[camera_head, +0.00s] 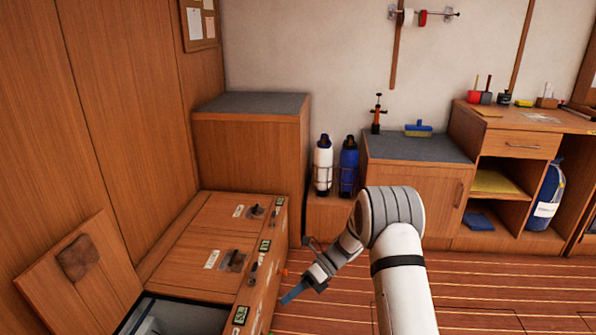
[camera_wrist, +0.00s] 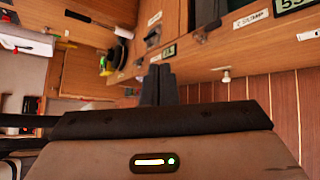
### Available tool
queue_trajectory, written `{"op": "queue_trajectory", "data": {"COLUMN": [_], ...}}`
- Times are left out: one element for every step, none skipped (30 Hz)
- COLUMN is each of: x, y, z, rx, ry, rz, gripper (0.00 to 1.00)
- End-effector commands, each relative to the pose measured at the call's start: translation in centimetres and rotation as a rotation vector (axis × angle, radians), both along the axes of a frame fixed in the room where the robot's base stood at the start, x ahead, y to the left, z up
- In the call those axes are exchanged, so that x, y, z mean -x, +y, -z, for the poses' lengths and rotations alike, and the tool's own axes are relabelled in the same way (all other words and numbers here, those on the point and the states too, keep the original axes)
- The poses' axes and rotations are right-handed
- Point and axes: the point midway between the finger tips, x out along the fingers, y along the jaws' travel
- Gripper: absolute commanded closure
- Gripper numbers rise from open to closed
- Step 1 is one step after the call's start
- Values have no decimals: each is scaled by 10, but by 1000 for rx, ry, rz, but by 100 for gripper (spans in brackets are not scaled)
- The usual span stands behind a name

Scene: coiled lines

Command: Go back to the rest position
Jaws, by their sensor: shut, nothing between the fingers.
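My gripper (camera_head: 291,294) is at the lower middle of the head view, at the end of my bent white and grey arm. It points left and down, just right of the front of a long wooden locker (camera_head: 186,236). In the wrist view my gripper (camera_wrist: 157,72) shows as two dark fingers side by side. The fingers are shut with nothing between them. The locker front fills the upper right of the wrist view. I cannot tell the exact gap between the fingertips and the locker.
An open hatch (camera_head: 176,298) with a raised lid (camera_head: 82,277) is at lower left. A white bottle (camera_head: 323,165) and a blue bottle (camera_head: 348,168) stand by a low cabinet (camera_head: 412,184). A desk (camera_head: 520,122) is at right. The striped floor (camera_head: 500,290) right of my arm is clear.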

Motion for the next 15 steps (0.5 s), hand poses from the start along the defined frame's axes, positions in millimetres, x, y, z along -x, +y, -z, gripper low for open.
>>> {"op": "queue_trajectory", "data": {"x": [7, 11, 18, 23, 28, 35, 41, 47, 54, 60, 67, 75, 81, 88, 96], "y": [-6, -9, -14, -18, -22, -27, -31, -36, -41, -46, -50, -56, -61, -65, -71], "z": [-37, -50, -68, -81, -93, -110, -122, -135, -151, -162, -174, -188, -199, -210, -224], "rx": [8, 13, 18, 23, 28, 33, 39, 43, 49, 54, 60, 66, 71, 76, 83], "ry": [-85, -135, -203, -253, -303, -368, -418, -464, -529, -576, -623, -683, -727, -773, -830], "rz": [-39, -65, -104, -133, -163, -206, -238, -271, -317, -353, -390, -440, -478, -517, -572], "gripper": [100, 100, 100, 100, 100, 100, 100, 100, 100, 100, 100, 100, 100, 100, 100]}}
